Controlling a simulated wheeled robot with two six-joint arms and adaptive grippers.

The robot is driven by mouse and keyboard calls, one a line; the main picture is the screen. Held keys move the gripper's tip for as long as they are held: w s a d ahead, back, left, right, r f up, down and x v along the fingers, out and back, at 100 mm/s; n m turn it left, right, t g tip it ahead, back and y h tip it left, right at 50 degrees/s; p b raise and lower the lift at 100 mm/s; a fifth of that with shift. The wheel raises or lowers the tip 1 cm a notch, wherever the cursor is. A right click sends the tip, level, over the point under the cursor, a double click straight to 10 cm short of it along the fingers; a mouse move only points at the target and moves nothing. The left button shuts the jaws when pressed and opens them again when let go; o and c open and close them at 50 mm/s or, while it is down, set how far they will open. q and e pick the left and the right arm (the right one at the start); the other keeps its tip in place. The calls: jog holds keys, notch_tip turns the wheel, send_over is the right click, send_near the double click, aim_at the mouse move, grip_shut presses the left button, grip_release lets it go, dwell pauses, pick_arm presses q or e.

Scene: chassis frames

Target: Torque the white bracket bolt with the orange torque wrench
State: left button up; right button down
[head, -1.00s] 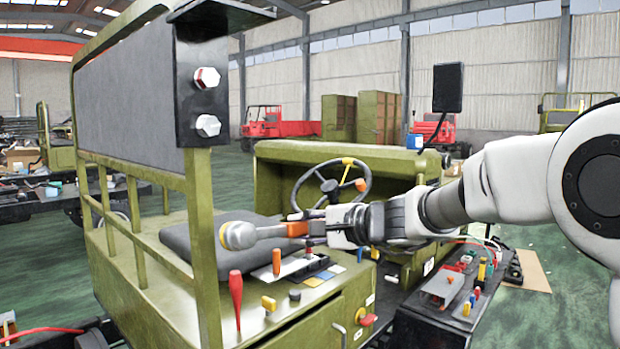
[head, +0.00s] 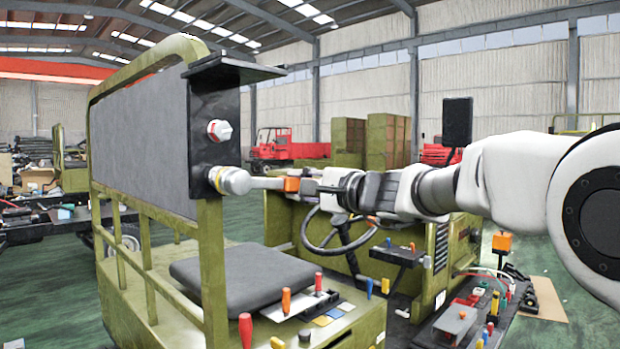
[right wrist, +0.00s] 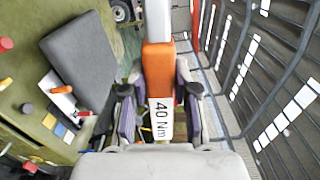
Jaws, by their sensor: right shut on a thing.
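My right gripper (head: 318,187) is shut on the orange grip of the torque wrench (head: 268,183) and holds it level. In the right wrist view the orange wrench (right wrist: 158,68) lies between the fingers (right wrist: 160,105), with a "40 Nm" label. The wrench's round grey head is at the lower end of the black bracket (head: 203,115), over the lower bolt's place. That bolt is hidden behind the head; a yellowish ring shows beside it. I cannot tell whether the head is seated. Above it, a white bolt with a red mark (head: 219,131) is uncovered. My left gripper is not in view.
The bracket is on the green cab frame (head: 212,265). Below the wrench are a grey seat (head: 230,275) and a panel of coloured levers. A steering wheel (head: 340,235) is under my right arm.

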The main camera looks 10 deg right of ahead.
notch_tip(320, 180, up, 5)
jog(key=n+p, duration=0.3)
jog(key=shift+s+d+n, duration=0.15)
jog(key=shift+n, duration=0.15)
jog(key=shift+s+n+b, duration=0.1)
jog(key=shift+n+b, duration=0.3)
jog(key=shift+b, duration=0.55)
jog(key=r+n, duration=0.1)
jog(key=a+r+n+b, duration=0.1)
jog(key=shift+s+a+r, duration=0.15)
jog(key=shift+r, duration=0.15)
jog(key=shift+s+a+r+n, duration=0.1)
jog(key=shift+r+n, duration=0.25)
jog(key=shift+n, duration=0.25)
jog(key=shift+w+a, duration=0.15)
jog(key=shift+w, duration=0.05)
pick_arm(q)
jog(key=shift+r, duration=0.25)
pick_arm(e)
jog(key=shift+w, duration=0.1)
pick_arm(q)
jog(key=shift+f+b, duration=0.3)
jog(key=shift+b, duration=0.15)
